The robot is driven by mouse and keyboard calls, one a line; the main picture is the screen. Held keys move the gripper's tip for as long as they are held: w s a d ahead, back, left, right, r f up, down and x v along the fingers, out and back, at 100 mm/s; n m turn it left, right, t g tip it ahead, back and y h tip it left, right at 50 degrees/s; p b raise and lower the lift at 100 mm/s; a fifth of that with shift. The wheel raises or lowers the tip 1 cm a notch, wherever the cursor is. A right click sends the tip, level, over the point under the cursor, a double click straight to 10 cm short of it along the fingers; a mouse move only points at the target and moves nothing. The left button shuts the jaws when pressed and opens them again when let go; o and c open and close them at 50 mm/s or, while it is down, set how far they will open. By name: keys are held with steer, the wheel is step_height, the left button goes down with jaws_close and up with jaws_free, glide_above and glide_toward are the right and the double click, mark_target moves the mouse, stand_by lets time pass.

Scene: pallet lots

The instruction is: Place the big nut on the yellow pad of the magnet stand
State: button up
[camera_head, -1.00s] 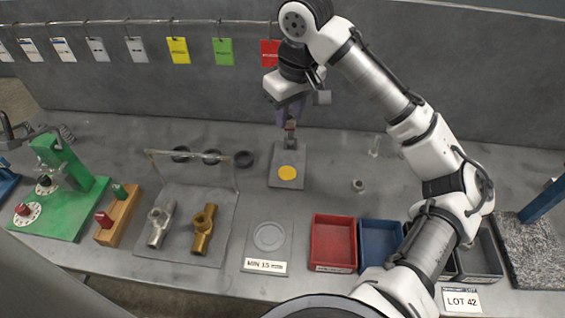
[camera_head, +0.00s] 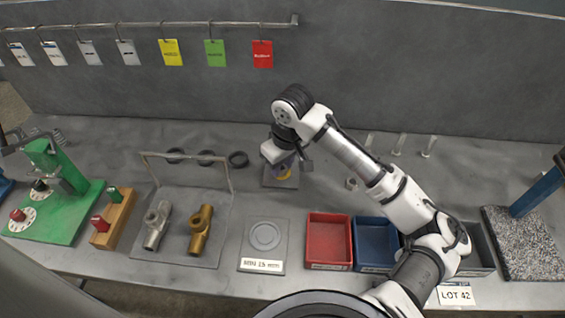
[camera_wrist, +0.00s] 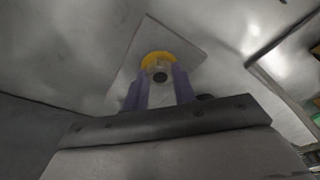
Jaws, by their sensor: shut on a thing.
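My gripper (camera_head: 284,168) is over the magnet stand (camera_head: 291,184), a grey plate with a round yellow pad (camera_head: 281,176). The arm hides much of the stand and its pad in the head view. In the wrist view, the purple fingers of my gripper (camera_wrist: 161,84) are shut on a pale metal nut (camera_wrist: 156,66) with a dark hole. The nut appears in front of the yellow pad (camera_wrist: 149,57), on the grey plate of the magnet stand (camera_wrist: 188,48). I cannot tell whether the nut touches the pad.
A small nut (camera_head: 352,183) lies on the bench to the right. Red (camera_head: 329,240) and blue (camera_head: 376,245) bins stand in front. A marked plate (camera_head: 264,240) and a tray with two fittings (camera_head: 186,220) are at left. Black rings (camera_head: 238,160) lie behind the tray.

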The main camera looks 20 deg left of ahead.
mark_target(287, 178)
steer(key=shift+f, duration=0.1)
steer(key=o, duration=1)
steer(key=r, duration=0.4)
steer(key=d+r, duration=0.1)
steer(key=r, duration=0.3)
steer(key=r+b, duration=0.1)
steer(key=r, duration=0.3)
steer(key=shift+s+d+r, duration=0.1)
steer(key=shift+s+d, duration=0.2)
steer(key=shift+s, duration=0.1)
